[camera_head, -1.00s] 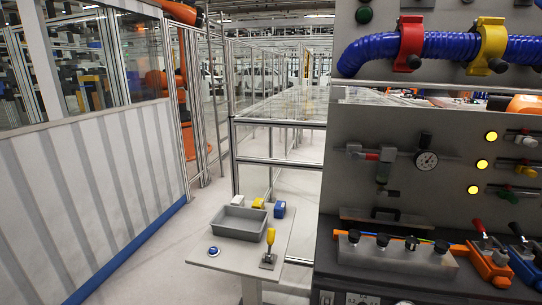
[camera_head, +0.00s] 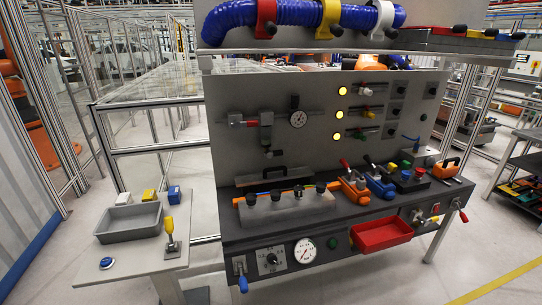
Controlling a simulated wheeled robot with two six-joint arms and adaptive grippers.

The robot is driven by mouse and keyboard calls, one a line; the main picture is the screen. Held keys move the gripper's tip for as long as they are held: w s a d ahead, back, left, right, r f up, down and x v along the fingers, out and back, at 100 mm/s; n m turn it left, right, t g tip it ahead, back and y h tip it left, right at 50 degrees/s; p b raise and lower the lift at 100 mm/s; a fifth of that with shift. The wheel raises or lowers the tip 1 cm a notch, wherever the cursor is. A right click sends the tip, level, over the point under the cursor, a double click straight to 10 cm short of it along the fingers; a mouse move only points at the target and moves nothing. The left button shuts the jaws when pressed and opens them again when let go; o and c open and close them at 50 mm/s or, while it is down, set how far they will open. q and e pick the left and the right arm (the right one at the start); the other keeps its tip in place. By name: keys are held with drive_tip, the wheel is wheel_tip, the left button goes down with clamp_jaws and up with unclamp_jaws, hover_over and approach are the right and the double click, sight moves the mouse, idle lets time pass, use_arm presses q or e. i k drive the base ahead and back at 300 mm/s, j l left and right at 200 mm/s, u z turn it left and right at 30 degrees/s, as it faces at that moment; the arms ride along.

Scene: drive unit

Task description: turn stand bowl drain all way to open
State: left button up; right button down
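The test stand (camera_head: 410,100) fills the middle and right of the head view, with a grey upright panel over a dark bench. On the panel's left is a pipe fitting with a red part, a round gauge (camera_head: 298,119) and a grey body (camera_head: 266,135) hanging below the pipe. A small dark handle-like part (camera_head: 275,154) shows at the lower end of this body, probably the bowl drain. It is too small to tell how far it is turned. Neither of my grippers is in view.
Floor is clear at the lower right.

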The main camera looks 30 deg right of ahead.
sight(269, 154)
drive_tip(key=l+u, duration=0.1)
drive_tip(key=l, duration=0.4)
drive_tip(key=l+u, duration=0.1)
drive_tip(key=l, duration=0.4)
drive_tip(key=k+l+u, duration=0.1)
drive_tip(key=l, duration=0.4)
drive_tip(key=k+l+u, duration=0.1)
drive_tip(key=l, duration=0.35)
drive_tip(key=k+l+u, duration=0.1)
drive_tip(key=l, duration=0.4)
